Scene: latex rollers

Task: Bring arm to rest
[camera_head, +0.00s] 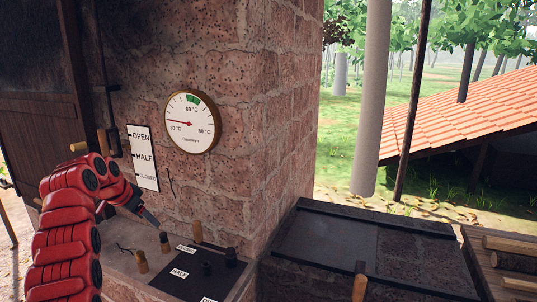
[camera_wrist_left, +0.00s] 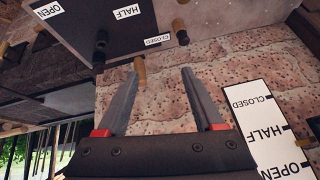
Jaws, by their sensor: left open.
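My left arm (camera_head: 66,215), red and jointed, is raised and bent in front of the brick wall at the left of the head view. Its gripper (camera_head: 147,213) is partly hidden by the arm there, above the ledge with the control plate. In the left wrist view the gripper (camera_wrist_left: 161,72) is open, with two grey fingers apart and nothing between them but brick wall. A wooden-tipped peg (camera_wrist_left: 139,70) shows beyond the left fingertip; I cannot tell whether they touch. My right gripper is in neither view.
A round gauge (camera_head: 191,121) and an OPEN/HALF/CLOSED sign (camera_head: 143,157) are on the wall. A dark plate (camera_head: 191,284) with labels and knobs lies on the ledge. A dark lidded box (camera_head: 325,240) stands right; logs (camera_head: 513,262) lie beyond it.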

